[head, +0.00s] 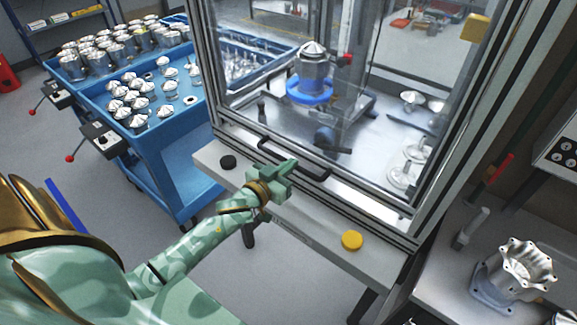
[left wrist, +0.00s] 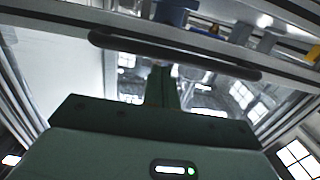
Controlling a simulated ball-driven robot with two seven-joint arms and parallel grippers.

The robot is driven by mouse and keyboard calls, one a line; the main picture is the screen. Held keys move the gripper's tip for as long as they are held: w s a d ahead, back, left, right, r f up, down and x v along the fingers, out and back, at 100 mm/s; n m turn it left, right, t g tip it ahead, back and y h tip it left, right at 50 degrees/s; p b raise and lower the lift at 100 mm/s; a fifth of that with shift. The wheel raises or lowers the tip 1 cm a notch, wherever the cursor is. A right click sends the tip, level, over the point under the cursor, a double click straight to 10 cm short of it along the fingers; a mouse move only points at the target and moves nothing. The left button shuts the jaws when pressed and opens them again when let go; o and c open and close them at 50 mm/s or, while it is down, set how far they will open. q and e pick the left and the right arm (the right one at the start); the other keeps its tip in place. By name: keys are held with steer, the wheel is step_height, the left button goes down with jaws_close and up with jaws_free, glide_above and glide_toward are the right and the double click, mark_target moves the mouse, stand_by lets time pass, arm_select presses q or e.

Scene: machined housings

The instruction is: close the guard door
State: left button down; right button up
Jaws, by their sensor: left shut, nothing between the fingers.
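The guard door (head: 345,100) is a clear pane in a metal frame on the front of the machine enclosure. Its lower edge lies close above the front sill; I cannot tell whether a gap remains. A black bar handle (head: 310,170) runs along its lower part. My left gripper (head: 288,166) is shut and empty, with its fingertips beside the handle's left half in the head view. In the left wrist view the handle (left wrist: 175,54) crosses above the shut fingers (left wrist: 162,85); contact is not clear. My right gripper is not in view.
The sill carries a black button (head: 228,162) and a yellow button (head: 352,240). Behind the pane, a silver housing (head: 313,65) stands on a blue ring. A blue cart (head: 165,150) with metal parts stands left. A silver housing (head: 515,275) sits on the right bench.

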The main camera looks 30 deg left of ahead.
arm_select(q)
step_height(320, 180, down, 6)
steer(key=shift+s+r+b, duration=0.15)
steer(key=shift+r+b, duration=0.05)
steer(key=shift+b, duration=0.95)
